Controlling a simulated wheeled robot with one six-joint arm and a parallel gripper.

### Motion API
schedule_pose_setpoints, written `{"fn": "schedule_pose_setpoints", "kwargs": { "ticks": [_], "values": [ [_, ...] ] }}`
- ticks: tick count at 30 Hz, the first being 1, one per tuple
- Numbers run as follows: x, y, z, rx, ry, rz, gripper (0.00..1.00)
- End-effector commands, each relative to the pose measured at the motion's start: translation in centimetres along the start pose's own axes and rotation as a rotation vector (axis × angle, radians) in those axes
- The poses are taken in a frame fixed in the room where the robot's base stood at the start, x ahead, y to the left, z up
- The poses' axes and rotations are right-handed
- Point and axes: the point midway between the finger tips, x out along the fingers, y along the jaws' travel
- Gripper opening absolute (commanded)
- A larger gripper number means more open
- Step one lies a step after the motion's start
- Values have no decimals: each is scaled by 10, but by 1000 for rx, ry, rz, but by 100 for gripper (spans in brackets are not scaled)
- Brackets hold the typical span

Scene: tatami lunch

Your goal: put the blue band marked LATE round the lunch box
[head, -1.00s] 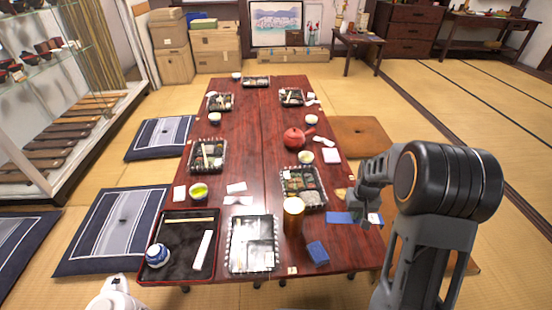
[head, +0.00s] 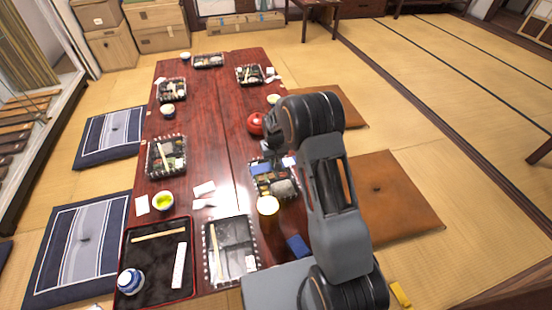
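The blue band (head: 261,168) lies across the top of the near right lunch box (head: 284,188); a pale, reddish-marked end (head: 289,161) shows on the other side of my gripper. Lettering is too small to read. My gripper (head: 272,157) points down at the band's middle, over the far part of the box. Its fingertips are mostly hidden, but the band has travelled with it, so it appears shut on the band. Whether the band touches the box or hovers just above, I cannot tell. The box is open-topped, with food compartments showing.
A red teapot (head: 256,123) stands behind.

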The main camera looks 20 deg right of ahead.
Motion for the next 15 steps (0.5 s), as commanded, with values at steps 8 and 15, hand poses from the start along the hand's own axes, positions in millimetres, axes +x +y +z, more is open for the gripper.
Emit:
{"fn": "schedule_pose_setpoints", "kwargs": {
  "ticks": [8, 15],
  "values": [
    [18, 0, 0, 0, -1, 0, 0],
    [40, 0, 0, 0, -1, 0, 0]
  ]
}}
